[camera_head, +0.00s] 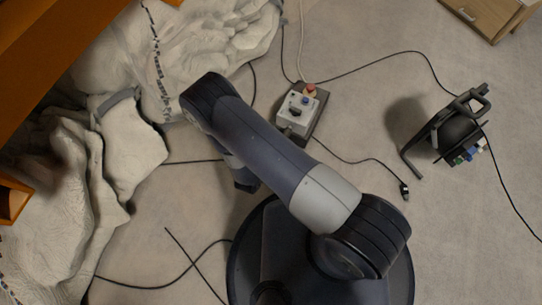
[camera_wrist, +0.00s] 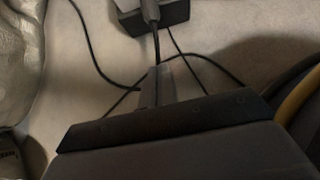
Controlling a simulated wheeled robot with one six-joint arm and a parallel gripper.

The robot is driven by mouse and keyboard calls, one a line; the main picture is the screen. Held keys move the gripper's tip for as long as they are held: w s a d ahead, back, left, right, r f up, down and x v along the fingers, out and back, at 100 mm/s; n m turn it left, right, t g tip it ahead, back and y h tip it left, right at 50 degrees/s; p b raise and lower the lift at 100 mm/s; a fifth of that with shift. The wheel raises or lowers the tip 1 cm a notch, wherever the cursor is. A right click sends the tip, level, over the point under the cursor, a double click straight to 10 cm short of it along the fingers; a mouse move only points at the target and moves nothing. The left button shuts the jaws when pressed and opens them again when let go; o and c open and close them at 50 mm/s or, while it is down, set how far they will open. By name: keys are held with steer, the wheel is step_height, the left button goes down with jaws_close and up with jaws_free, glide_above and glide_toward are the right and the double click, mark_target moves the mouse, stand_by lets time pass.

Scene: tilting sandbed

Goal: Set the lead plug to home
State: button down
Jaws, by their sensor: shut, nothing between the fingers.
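A black lead ends in a small dark plug (camera_head: 404,190) with a pale tip, lying loose on the floor right of my arm in the head view. A control box (camera_head: 298,110) with a red button sits on a dark base beyond my arm. In the wrist view the near side of this box (camera_wrist: 178,12) shows at the top. A dark grey plug-like end (camera_wrist: 150,11) is against it, its lead running towards my fingers; I cannot tell whether it is seated. My gripper (camera_wrist: 158,70) is shut and empty, above the floor and short of the box. In the head view my arm hides it.
A black cable reel (camera_head: 455,136) with a frame and coloured sockets stands at the right. Crumpled whitish sheeting (camera_head: 130,150) and orange beams (camera_head: 40,60) fill the left. A wooden cabinet (camera_head: 484,14) is at top right. Several black cables cross the otherwise open floor.

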steer(key=w+d+f+b, duration=0.3)
steer(key=w+f, duration=0.2)
steer(key=w, duration=0.3)
steer(key=shift+w+d, duration=0.15)
steer(key=shift+d, duration=0.2)
steer(key=shift+f, duration=0.1)
